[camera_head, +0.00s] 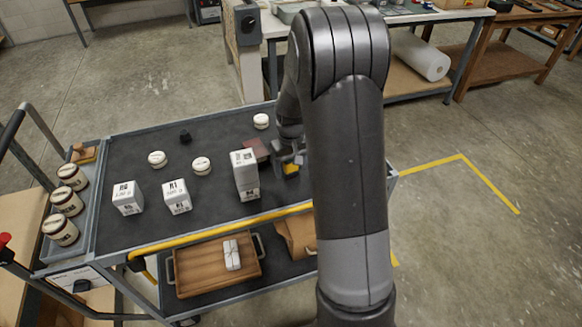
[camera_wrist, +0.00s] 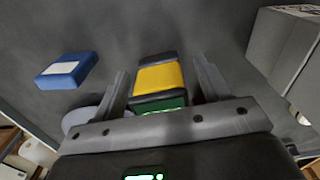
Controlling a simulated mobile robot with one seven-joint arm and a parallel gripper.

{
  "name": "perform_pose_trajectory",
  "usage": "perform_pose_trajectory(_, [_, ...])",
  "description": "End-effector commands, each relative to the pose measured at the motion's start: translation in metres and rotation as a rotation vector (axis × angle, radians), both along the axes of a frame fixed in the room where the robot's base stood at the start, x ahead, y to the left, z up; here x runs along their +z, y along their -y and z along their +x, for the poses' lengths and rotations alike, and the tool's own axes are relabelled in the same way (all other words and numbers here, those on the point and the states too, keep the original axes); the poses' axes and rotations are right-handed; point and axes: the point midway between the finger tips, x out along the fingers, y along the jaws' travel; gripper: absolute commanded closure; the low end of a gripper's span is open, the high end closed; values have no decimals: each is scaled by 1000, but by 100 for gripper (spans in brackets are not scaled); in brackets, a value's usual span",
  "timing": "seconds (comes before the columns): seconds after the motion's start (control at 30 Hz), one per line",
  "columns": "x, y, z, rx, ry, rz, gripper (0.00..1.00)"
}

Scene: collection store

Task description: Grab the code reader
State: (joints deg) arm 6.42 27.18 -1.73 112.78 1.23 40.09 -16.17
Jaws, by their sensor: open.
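The code reader appears to be the yellow and black device (camera_wrist: 160,78) on the dark cart top, with a green part at its near end. In the head view its yellow body (camera_head: 291,169) shows partly below my gripper (camera_head: 286,160). In the wrist view my gripper (camera_wrist: 160,90) is open, with one finger on each side of the device. A gap shows beside the left finger; the right finger is close to the device, and I cannot tell whether it touches. My arm hides the cart's right part in the head view.
A tall white box (camera_head: 245,175) stands just left of my gripper, near a dark reddish block (camera_head: 257,150). A blue box (camera_wrist: 67,71) lies left in the wrist view. White boxes (camera_head: 127,198) and round lidded jars (camera_head: 201,165) stand farther left. A yellow rail (camera_head: 220,235) edges the cart.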

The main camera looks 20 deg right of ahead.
Motion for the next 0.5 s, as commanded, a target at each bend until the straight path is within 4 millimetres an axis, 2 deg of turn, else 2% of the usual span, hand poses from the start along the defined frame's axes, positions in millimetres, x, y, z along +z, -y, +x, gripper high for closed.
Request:
perform_pose_trajectory(0.07, [0,0,0,0,0,0,33])
perform_pose_trajectory(0.5, [0,0,0,0,1,0,69])
